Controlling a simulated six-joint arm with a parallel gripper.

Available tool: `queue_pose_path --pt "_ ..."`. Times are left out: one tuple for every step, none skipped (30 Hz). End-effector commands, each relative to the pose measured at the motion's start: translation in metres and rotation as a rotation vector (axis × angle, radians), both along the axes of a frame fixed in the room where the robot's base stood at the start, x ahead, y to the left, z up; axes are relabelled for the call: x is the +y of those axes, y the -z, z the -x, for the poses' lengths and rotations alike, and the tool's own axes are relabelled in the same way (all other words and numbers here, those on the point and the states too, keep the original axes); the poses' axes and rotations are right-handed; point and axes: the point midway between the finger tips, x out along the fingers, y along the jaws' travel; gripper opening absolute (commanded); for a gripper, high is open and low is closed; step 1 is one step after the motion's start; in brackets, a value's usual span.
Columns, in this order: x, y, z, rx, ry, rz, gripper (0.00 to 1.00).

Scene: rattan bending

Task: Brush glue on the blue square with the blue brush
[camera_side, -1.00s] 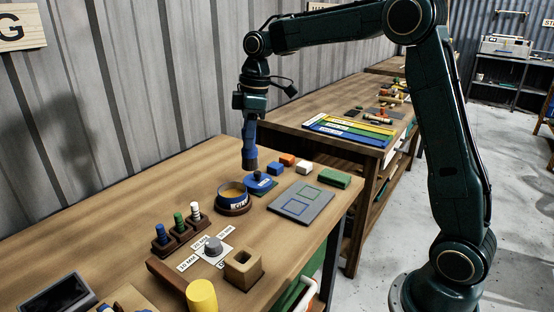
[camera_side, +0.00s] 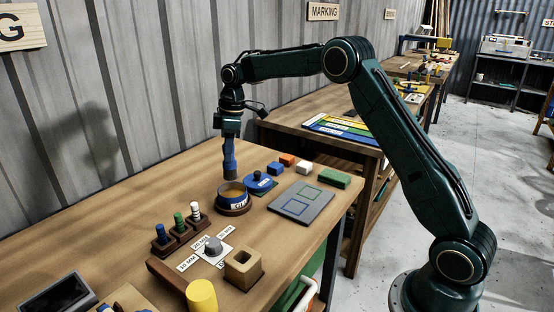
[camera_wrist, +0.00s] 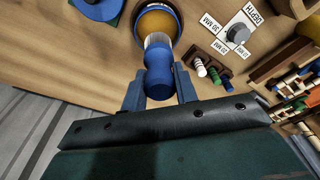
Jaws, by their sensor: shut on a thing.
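My gripper (camera_side: 228,138) is shut on the blue brush (camera_wrist: 159,76), which hangs nearly upright with its tip down. In the side view the brush (camera_side: 229,158) has its tip just above the back rim of the glue pot (camera_side: 234,207). In the wrist view its pale bristles overlap the edge of the pot (camera_wrist: 177,12), which holds amber glue. I cannot tell whether the tip is inside the pot. The grey board (camera_side: 316,210) lies flat to the right, with a green square outline and a blue square outline (camera_side: 295,206) on it.
A rack with three pegs (camera_side: 178,235) is to the left. A wooden block with a hole (camera_side: 243,270) is in front.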

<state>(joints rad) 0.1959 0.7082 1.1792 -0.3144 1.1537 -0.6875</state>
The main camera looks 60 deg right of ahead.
Motion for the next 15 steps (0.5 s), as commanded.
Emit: queue_pose_path --pt "0.0 0.0 0.0 0.0 0.0 0.0 0.06" --pt "0.0 0.001 0.0 0.0 0.0 0.0 0.06" --pt "0.0 0.002 0.0 0.0 0.0 0.0 0.06" --pt "0.0 0.002 0.0 0.001 0.0 -0.001 0.06" --pt "0.0 0.003 0.0 0.001 0.0 0.0 0.06" --pt "0.0 0.005 0.0 0.001 0.0 0.0 0.06" --pt "0.0 0.006 0.0 0.001 0.0 0.0 0.06" --pt "0.0 0.007 0.0 0.001 0.0 0.0 0.06" --pt "0.0 0.01 0.0 0.001 0.0 -0.001 0.06" --pt "0.0 0.012 0.0 0.001 0.0 -0.001 0.06" --pt "0.0 0.013 0.0 0.001 0.0 -0.001 0.06" --pt "0.0 0.016 0.0 0.002 0.0 -0.001 0.06" --pt "0.001 0.019 0.001 0.004 0.0 -0.001 0.06" --pt "0.0 0.021 0.001 0.003 0.0 0.0 0.06" --pt "0.001 0.024 0.0 0.002 0.0 -0.001 0.06"
